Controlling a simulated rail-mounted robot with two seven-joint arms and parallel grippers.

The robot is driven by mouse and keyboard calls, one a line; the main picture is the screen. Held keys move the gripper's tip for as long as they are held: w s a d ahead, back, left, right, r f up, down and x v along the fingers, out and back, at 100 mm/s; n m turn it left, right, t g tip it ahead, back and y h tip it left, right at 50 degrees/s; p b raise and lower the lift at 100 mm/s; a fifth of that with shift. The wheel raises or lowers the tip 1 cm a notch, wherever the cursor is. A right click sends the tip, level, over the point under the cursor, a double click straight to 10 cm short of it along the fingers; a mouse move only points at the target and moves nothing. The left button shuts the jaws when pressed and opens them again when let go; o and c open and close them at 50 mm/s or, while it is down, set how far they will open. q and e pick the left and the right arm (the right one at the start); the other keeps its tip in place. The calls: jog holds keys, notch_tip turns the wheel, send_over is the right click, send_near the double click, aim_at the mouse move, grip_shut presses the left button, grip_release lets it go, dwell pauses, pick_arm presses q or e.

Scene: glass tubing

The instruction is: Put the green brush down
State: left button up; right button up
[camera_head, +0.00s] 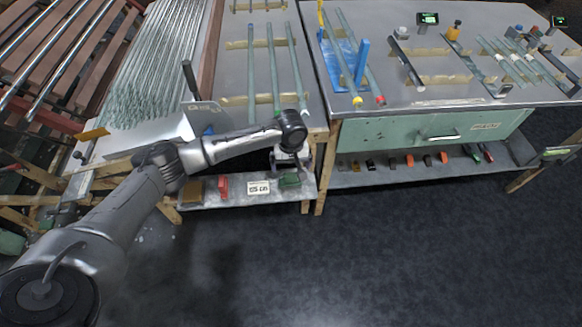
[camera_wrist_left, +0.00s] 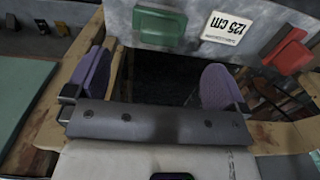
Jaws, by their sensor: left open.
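The green brush (camera_head: 289,181) appears as a small green block at the right end of the low shelf under the left bench. In the left wrist view the green brush (camera_wrist_left: 160,25) lies on the grey shelf at the top of the picture. My left gripper (camera_head: 291,160) is in front of the bench edge, just above the brush in the head view. In the left wrist view my left gripper (camera_wrist_left: 155,82) has its two purple-padded fingers wide apart, with nothing between them. The brush is apart from both fingers. My right gripper does not show.
A white "125 cm" card (camera_head: 259,188) and a red block (camera_head: 223,187) share the low shelf (camera_head: 240,201). Wooden bench legs (camera_head: 328,165) stand close to the gripper's right. Glass tubes (camera_head: 275,70) lie on the bench above. The dark floor (camera_head: 400,260) in front is clear.

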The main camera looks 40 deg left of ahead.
pick_arm(q)
jog(key=shift+r+p, duration=0.35)
jog(key=shift+r, duration=0.9)
jog(key=s+d+f+m+t+h, duration=0.1)
jog(key=s+d+f+m, duration=0.35)
jog(key=s+d, duration=0.45)
jog(key=s+d+f+m+t+h, duration=0.1)
jog(key=s+d+f+m, duration=0.35)
jog(key=s+d, duration=0.4)
jog(key=s+a+r+m+y, duration=0.1)
jog(key=s+a+r, duration=0.1)
jog(key=s, duration=0.6)
jog(key=s+a+r+m+t, duration=0.1)
jog(key=s+a+r, duration=0.1)
jog(key=s, duration=0.5)
jog(key=shift+s+a+t+y, duration=0.3)
jog(key=shift+s+a+y, duration=0.1)
jog(key=shift+a, duration=0.2)
